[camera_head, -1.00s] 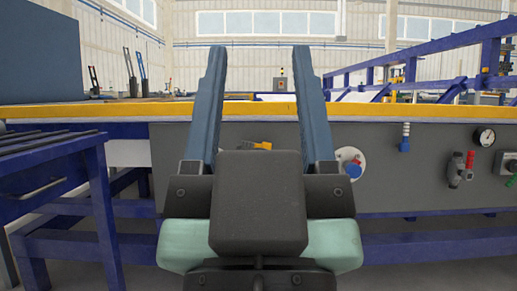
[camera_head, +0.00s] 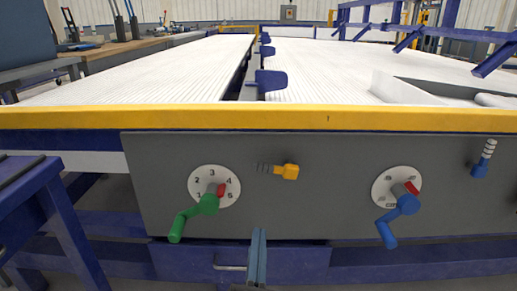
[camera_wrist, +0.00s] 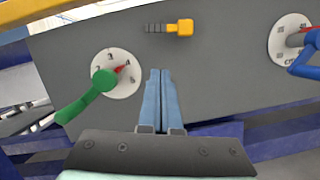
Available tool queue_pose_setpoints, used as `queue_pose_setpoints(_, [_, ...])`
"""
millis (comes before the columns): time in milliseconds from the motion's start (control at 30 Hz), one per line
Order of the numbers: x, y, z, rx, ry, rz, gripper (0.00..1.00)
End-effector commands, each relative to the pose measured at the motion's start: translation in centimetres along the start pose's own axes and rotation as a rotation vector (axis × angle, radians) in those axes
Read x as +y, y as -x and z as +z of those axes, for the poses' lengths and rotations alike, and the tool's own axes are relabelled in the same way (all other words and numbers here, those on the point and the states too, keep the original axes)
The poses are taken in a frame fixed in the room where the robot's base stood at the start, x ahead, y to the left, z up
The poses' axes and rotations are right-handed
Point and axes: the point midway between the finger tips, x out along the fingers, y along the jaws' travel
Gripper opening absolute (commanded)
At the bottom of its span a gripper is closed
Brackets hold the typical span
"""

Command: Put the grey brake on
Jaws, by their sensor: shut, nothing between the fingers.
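My gripper (camera_head: 257,233) shows at the bottom middle of the head view, its blue fingers pressed together and empty in front of the grey panel. In the wrist view, the shut fingers (camera_wrist: 161,73) point up the panel, between the green crank and the blue crank and below the yellow knob. No grey brake can be clearly made out in either current view.
The grey panel (camera_head: 330,215) carries a green crank (camera_head: 190,216) on a numbered dial, a yellow knob (camera_head: 289,171), a blue crank (camera_head: 393,217) on another dial and a blue plug (camera_head: 480,168). A yellow rail (camera_head: 330,118) edges the white ribbed table (camera_head: 160,75).

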Motion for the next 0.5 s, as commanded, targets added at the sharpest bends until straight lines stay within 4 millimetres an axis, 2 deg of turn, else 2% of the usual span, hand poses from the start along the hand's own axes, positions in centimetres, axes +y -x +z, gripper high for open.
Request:
queue_pose_setpoints(100, [0.1,0.4,-1.2,0.034,0.104,0.012,0.00])
queue_pose_setpoints(233, [0.1,-0.4,-1.4,0.035,0.120,0.014,0.00])
queue_pose_setpoints(500, [0.1,-5.0,-1.4,0.031,0.115,0.012,0.00])
